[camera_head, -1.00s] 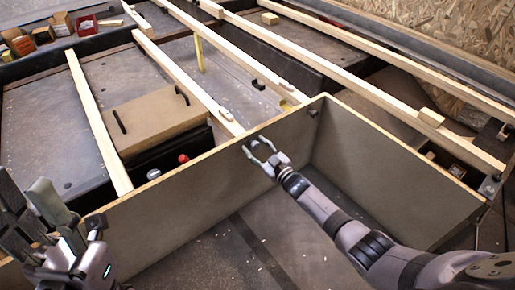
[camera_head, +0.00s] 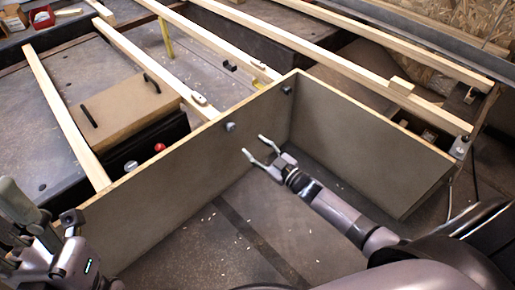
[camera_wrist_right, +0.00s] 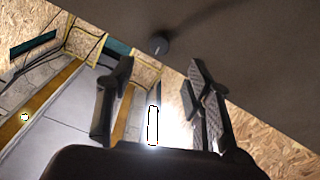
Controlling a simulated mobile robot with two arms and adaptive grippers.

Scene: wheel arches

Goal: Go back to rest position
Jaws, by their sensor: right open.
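My right gripper (camera_head: 262,150) is in the middle of the head view, open and empty. It is in front of the grey panel (camera_head: 175,195) and below a dark round knob (camera_head: 230,127) on that panel. In the right wrist view its fingers (camera_wrist_right: 160,105) stand apart with nothing between them. The knob also shows in the right wrist view (camera_wrist_right: 159,45), beyond the fingers. My left gripper (camera_head: 35,235) is at the lower left edge of the head view, partly cut off; its jaw state is unclear.
Two grey panels meet in a corner around my right arm; the second panel (camera_head: 365,140) is on the right. Wooden beams (camera_head: 65,115) cross behind them. A brown box (camera_head: 118,110) with black handles sits behind the left panel.

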